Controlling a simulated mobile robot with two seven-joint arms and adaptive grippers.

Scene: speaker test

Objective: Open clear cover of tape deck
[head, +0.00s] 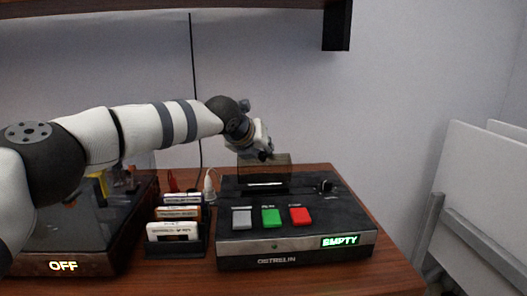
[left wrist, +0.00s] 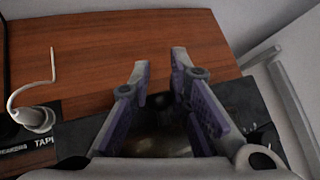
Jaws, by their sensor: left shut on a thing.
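The tape deck (head: 245,250) is a black and silver box on the wooden table, with grey, green and red buttons and a lit "EMPTY" display. Its clear cover (head: 279,172), a smoky see-through panel, stands raised at the back of the deck. My left gripper (head: 263,155) is at the cover's upper edge and shut on it. In the left wrist view, the fingers of my left gripper (left wrist: 160,62) stand apart over the dark deck; the held part between them is hard to make out. My right gripper is not in view.
A rack of several cassettes (head: 173,232) stands left of the deck. A dark, clear-lidded device showing "OFF" (head: 63,266) is at the far left. White panels (head: 478,190) lean at the right.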

